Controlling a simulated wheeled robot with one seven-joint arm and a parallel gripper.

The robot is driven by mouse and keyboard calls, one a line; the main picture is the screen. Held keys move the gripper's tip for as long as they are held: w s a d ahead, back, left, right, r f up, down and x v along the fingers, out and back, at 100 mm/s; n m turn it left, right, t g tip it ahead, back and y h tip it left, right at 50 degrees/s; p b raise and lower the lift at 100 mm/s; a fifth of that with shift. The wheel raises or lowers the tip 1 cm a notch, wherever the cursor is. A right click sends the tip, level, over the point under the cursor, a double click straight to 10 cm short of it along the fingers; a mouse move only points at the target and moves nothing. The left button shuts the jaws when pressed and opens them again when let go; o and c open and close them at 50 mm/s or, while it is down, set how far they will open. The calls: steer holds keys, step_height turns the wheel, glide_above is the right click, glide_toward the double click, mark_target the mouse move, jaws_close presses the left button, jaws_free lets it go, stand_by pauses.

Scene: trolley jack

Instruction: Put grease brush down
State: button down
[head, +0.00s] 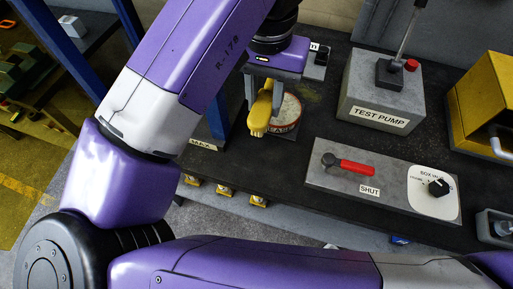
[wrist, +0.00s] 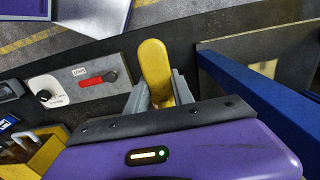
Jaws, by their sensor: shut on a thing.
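The grease brush shows as a thick yellow handle (head: 260,112) in the head view and as a rounded yellow end (wrist: 154,62) in the wrist view. My gripper (head: 264,92) is shut on it, and its grey fingers also show either side of the brush in the wrist view (wrist: 161,88). The brush is over the dark bench (head: 308,130), in front of a round tin (head: 289,112) with a red band and a pale top. Its bristles are not visible, and I cannot tell whether it touches the tin or bench.
A grey panel (head: 320,178) with a red-handled lever (head: 355,167) and a black knob lies to the right. Behind it stands the test pump box (head: 370,97) with an upright lever. A blue post (wrist: 245,95) stands close beside my gripper. Bare bench lies between tin and panel.

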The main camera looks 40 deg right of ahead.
step_height(320, 180, down, 18)
steer(key=shift+f, duration=0.1)
stand_by(0.4)
steer(key=shift+f, duration=0.1)
steer(key=shift+f+b, duration=0.3)
steer(key=shift+f, duration=0.05)
steer(key=c, duration=1.1)
jaws_free()
steer(key=shift+r, duration=0.1)
